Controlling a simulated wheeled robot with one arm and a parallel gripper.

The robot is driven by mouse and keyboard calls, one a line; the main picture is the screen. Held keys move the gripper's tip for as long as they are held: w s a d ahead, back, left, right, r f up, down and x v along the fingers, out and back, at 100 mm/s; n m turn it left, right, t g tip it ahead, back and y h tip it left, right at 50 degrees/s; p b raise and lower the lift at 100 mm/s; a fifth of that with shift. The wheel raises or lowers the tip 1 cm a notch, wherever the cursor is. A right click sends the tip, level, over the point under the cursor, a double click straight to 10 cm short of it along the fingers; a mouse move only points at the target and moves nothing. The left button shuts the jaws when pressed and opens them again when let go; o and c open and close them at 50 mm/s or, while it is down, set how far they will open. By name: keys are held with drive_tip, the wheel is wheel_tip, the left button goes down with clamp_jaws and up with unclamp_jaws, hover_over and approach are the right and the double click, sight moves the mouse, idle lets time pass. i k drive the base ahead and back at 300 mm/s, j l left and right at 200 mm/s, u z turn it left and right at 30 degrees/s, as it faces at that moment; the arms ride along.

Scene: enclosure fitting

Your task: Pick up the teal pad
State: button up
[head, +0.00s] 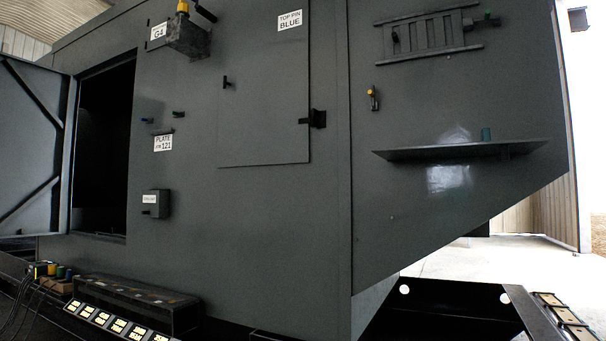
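My gripper is not in view.
The enclosure's open door (30,145) swings out at the left, beside a dark opening (103,150). A long dark box (135,298) with a row of labels and several small coloured pieces (52,270) are at the lower left. The wall above the shelf carries a louvred panel (430,36).

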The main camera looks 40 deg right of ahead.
sight(486, 131)
drive_tip(key=z, duration=2.45)
